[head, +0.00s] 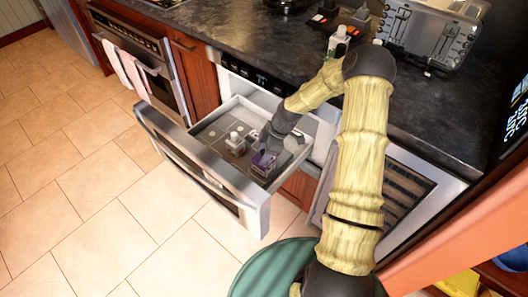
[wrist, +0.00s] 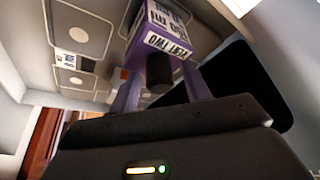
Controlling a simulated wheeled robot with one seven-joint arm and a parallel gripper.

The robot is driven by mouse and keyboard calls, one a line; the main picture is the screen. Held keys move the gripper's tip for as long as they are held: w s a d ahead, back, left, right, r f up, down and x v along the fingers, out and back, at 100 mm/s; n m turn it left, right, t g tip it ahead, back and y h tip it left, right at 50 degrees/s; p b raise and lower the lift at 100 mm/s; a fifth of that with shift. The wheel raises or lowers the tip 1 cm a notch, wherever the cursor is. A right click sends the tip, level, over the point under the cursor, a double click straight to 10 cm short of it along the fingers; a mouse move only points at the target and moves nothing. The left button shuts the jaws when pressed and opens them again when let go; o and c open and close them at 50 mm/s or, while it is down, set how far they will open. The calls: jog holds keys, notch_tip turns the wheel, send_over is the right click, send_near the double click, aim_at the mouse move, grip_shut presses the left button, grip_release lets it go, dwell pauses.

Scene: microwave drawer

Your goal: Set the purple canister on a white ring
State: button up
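The purple canister (wrist: 160,32) has white label patches and a dark cap facing the wrist camera. My gripper (head: 266,148) reaches down into the open drawer (head: 228,178). Its two fingers lie along either side of the canister in the wrist view and appear closed on it. In the head view the canister (head: 263,161) is low in the drawer's right part; whether it touches the floor I cannot tell.
A brown bottle with a white top (head: 235,146) stands in the drawer left of the canister. The drawer's steel front (head: 200,172) and side walls surround my gripper. The counter (head: 240,45) above holds a toaster (head: 430,32) and small items.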

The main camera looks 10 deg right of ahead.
jog(key=shift+w+r, duration=0.1)
jog(key=shift+r, duration=0.15)
jog(key=p+v, duration=0.1)
jog(key=v, duration=1)
jog(key=shift+s+d+r, duration=0.2)
jog(key=shift+r, duration=0.15)
jog(key=s+a+r+m+h, duration=0.1)
jog(key=s+r+m, duration=0.2)
jog(key=s+m, duration=0.2)
jog(key=s+a+r+m+t+h, duration=0.1)
jog(key=s+a+r+m+h, duration=0.1)
jog(key=s+m, duration=0.3)
jog(key=s+a+r+m+t+h, duration=0.1)
jog(key=s+r+m, duration=0.3)
jog(key=s, duration=0.6)
jog(key=shift+a+r+m, duration=0.25)
jog(key=shift+m, duration=0.85)
